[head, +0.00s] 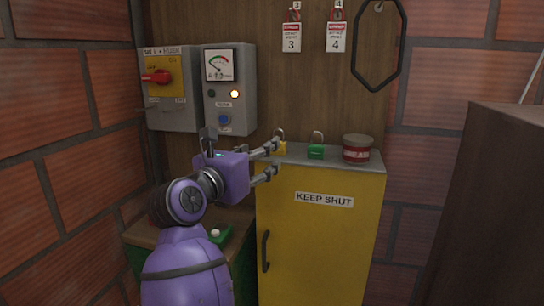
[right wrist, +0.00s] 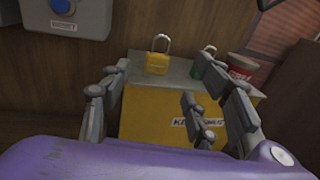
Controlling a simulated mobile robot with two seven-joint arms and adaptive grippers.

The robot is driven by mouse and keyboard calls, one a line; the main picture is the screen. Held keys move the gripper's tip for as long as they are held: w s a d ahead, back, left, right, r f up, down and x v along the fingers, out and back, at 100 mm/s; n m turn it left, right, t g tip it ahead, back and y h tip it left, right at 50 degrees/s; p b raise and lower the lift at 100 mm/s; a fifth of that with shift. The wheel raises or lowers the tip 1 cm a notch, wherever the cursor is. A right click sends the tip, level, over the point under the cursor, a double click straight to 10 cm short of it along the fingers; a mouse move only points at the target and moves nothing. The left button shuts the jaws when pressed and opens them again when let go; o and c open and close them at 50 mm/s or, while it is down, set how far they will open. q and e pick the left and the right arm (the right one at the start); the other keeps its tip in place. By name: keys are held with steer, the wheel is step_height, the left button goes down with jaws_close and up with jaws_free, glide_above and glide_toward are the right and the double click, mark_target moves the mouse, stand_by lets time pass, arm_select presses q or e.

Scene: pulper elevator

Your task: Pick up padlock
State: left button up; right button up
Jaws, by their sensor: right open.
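A yellow padlock (head: 282,148) with a raised shackle stands on top of the yellow cabinet (head: 315,240), near its left end; it also shows in the right wrist view (right wrist: 157,63). A green padlock (head: 316,152) stands to its right, and a finger partly hides it in the right wrist view (right wrist: 197,69). My right gripper (head: 273,157) is open and empty. Its fingers point at the yellow padlock, which shows between and beyond them in the right wrist view. One finger overlaps the padlock in the head view; I cannot tell whether they touch. My left gripper is out of view.
A red and white tin (head: 357,148) stands right of the green padlock. Grey control boxes (head: 230,90) and tags (head: 336,38) are on the wooden wall. A lower bench with a green item (head: 220,235) is behind my arm. A brown block (head: 490,210) stands at right.

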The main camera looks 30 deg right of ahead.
mark_target(282, 151)
steer(key=shift+p+x, duration=1.05)
steer(key=shift+x, duration=5)
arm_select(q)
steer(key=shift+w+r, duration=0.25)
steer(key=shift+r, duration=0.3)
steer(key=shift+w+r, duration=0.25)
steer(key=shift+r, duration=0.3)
arm_select(e)
steer(key=shift+w+a+f, duration=0.1)
steer(key=shift+w+f, duration=0.05)
steer(key=c, duration=1.3)
